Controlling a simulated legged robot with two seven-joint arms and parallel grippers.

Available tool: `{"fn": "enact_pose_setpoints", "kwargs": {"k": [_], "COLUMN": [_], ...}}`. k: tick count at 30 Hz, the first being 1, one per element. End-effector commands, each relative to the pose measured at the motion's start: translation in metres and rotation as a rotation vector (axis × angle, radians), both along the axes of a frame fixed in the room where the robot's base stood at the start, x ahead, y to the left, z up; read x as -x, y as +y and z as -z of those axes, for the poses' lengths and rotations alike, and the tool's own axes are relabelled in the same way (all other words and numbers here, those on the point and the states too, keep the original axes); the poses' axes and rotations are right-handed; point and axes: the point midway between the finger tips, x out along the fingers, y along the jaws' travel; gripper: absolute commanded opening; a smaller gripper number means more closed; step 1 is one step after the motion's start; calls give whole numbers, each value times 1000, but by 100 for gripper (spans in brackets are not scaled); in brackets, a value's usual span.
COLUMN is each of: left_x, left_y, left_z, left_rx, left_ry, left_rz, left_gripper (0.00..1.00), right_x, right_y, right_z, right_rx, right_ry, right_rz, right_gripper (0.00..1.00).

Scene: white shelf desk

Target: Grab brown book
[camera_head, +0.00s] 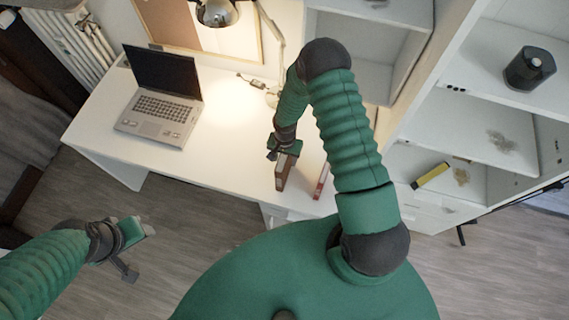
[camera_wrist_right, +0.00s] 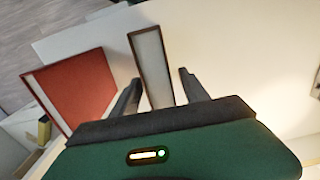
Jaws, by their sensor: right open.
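The brown book (camera_head: 285,172) stands upright near the front edge of the white desk, right of the laptop. In the right wrist view the brown book (camera_wrist_right: 152,66) shows its pale page edges and dark cover. My right gripper (camera_head: 279,152) is at the book's far end in the head view. In the wrist view the right gripper (camera_wrist_right: 160,88) is open, with one finger on each side of the book and gaps showing. My left gripper (camera_head: 136,250) is over the floor at the lower left, away from the desk; its jaw opening is unclear.
A red book (camera_wrist_right: 78,88) stands beside the brown one; it also shows in the head view (camera_head: 322,181). An open laptop (camera_head: 160,98) and a lamp (camera_head: 217,12) are on the desk (camera_head: 225,130). Shelves with a black speaker (camera_head: 530,68) and a yellow box (camera_head: 430,176) stand right.

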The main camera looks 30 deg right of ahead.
Motion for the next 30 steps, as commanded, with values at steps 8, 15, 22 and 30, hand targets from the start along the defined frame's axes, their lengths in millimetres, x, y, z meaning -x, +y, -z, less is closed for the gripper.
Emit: {"fn": "enact_pose_setpoints", "kwargs": {"k": [8, 15, 22, 30], "left_x": [0, 0, 0, 0], "left_y": [0, 0, 0, 0], "left_z": [0, 0, 0, 0], "left_rx": [0, 0, 0, 0], "left_ry": [1, 1, 1, 1], "left_rz": [0, 0, 0, 0], "left_gripper": [51, 51, 51, 51], "right_x": [-1, 0, -1, -1], "right_y": [2, 1, 1, 0], "right_z": [3, 2, 2, 2], "right_rx": [2, 2, 1, 1], "right_ry": [-1, -1, -2, -1], "right_rz": [0, 0, 0, 0], "right_gripper": [46, 15, 0, 0]}}
